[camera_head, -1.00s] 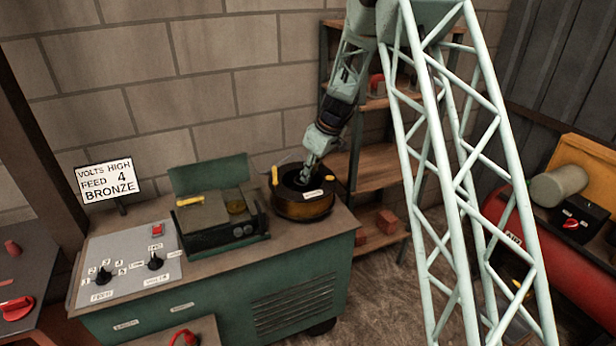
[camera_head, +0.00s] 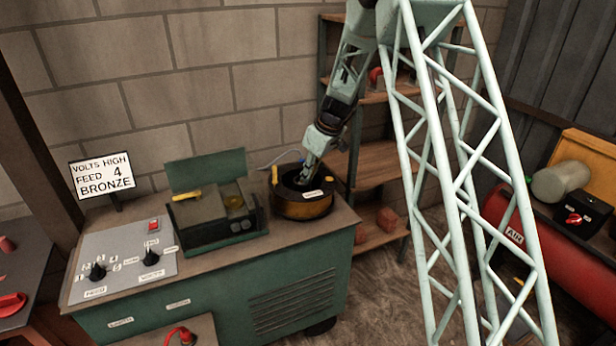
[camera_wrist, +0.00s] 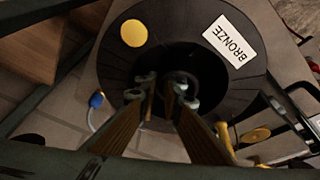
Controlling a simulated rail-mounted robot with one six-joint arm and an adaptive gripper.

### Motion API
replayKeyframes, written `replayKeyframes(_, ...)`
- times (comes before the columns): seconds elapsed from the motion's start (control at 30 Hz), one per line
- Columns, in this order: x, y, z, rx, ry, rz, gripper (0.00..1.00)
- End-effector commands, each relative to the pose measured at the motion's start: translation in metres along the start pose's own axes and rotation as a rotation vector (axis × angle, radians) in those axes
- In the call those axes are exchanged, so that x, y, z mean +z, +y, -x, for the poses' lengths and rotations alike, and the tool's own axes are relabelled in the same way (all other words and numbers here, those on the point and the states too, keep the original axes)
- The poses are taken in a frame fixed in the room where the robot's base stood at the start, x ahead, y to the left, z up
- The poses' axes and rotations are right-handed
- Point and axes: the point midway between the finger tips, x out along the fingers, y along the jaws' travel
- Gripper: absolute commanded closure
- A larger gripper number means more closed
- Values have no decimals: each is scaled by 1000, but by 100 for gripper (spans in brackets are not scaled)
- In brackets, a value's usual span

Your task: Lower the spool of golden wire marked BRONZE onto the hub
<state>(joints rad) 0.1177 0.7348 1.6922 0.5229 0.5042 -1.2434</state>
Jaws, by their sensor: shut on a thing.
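The dark round spool (camera_head: 290,211) with golden wire on its side is at the right end of the green bench. In the wrist view its black flange (camera_wrist: 115,65) carries a white BRONZE label (camera_wrist: 230,41) and a yellow disc (camera_wrist: 134,33). My gripper (camera_head: 304,181) reaches down into the spool's middle opening; in the wrist view its fingers (camera_wrist: 164,88) are close together over that dark opening, shut on the spool's centre. The hub is hidden or too dark to make out. I cannot tell whether the spool rests on anything or hangs just above it.
Left of the spool, a green wire feeder (camera_head: 213,218) stands with its lid raised. A control panel (camera_head: 122,265) with knobs and a sign (camera_head: 102,177) are farther left. Shelves (camera_head: 375,160) stand behind right. A red air tank (camera_head: 535,245) is at the far right.

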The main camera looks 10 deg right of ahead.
Motion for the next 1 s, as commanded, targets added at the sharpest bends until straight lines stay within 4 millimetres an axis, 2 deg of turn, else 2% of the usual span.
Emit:
replayKeyframes(0.03,8,-7,-11,-13,-12,1,100)
replayKeyframes(0.63,10,-10,-16,-18,-14,3,100)
replayKeyframes(0.67,10,-10,-16,-18,-14,3,92)
replayKeyframes(0.73,10,-10,-16,-18,-14,3,86)
replayKeyframes(0.87,10,-10,-16,-18,-14,3,82)
replayKeyframes(0.9,10,-10,-16,-18,-14,3,78)
replayKeyframes(1.0,9,-9,-16,-17,-13,3,77)
